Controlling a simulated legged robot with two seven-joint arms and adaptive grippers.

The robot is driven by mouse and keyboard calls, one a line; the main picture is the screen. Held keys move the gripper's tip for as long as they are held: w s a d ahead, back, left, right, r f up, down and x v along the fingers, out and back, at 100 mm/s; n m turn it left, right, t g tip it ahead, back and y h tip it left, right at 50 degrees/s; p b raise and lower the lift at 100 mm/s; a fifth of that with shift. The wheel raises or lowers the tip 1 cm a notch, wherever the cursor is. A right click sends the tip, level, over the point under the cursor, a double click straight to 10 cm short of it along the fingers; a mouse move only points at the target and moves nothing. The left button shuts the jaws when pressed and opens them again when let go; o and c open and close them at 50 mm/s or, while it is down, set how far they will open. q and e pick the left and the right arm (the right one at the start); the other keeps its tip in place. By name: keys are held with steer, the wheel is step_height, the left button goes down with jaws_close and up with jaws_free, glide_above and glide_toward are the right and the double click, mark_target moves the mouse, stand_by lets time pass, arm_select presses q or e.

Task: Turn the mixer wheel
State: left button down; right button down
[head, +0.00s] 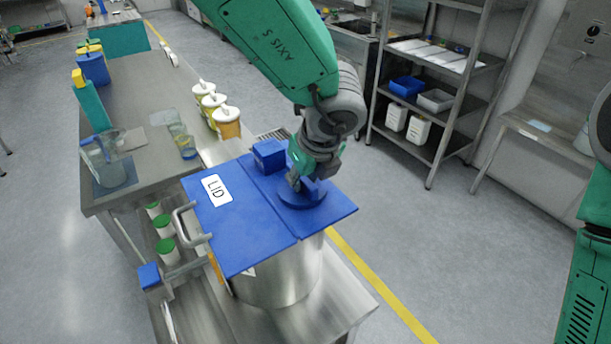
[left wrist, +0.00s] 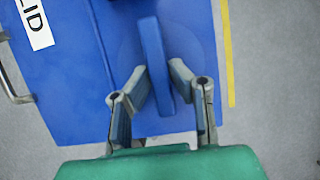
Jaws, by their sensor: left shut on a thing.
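The mixer wheel (head: 314,195) is a round blue disc on top of the blue lid (head: 238,222), which covers a steel vessel (head: 283,283). My left gripper (head: 296,184) reaches down onto the wheel from above and hides part of it. In the left wrist view, a raised blue bar (left wrist: 152,45) of the wheel runs between the two fingers of my left gripper (left wrist: 158,80), which is shut on it. Part of my right arm shows at the right edge of the head view, but its gripper is out of the picture.
A blue block (head: 268,155) stands on the lid near the wheel. A metal handle (head: 184,226) is at the lid's left edge. White-lidded jars (head: 226,122) stand on the steel table (head: 150,82) behind. Open floor lies to the right, before a shelf rack (head: 432,95).

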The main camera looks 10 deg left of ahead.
arm_select(q)
steer(key=shift+w+a+r, duration=0.1)
steer(key=shift+w+a, duration=0.35)
steer(key=shift+a, duration=0.3)
steer(key=shift+w+a, duration=0.1)
steer(key=shift+d, duration=0.6)
steer(key=shift+f, duration=0.2)
arm_select(e)
steer(key=shift+w+a, duration=0.25)
steer(key=shift+w, duration=0.05)
arm_select(q)
steer(key=shift+a, duration=0.15)
arm_select(e)
steer(key=shift+a, duration=0.1)
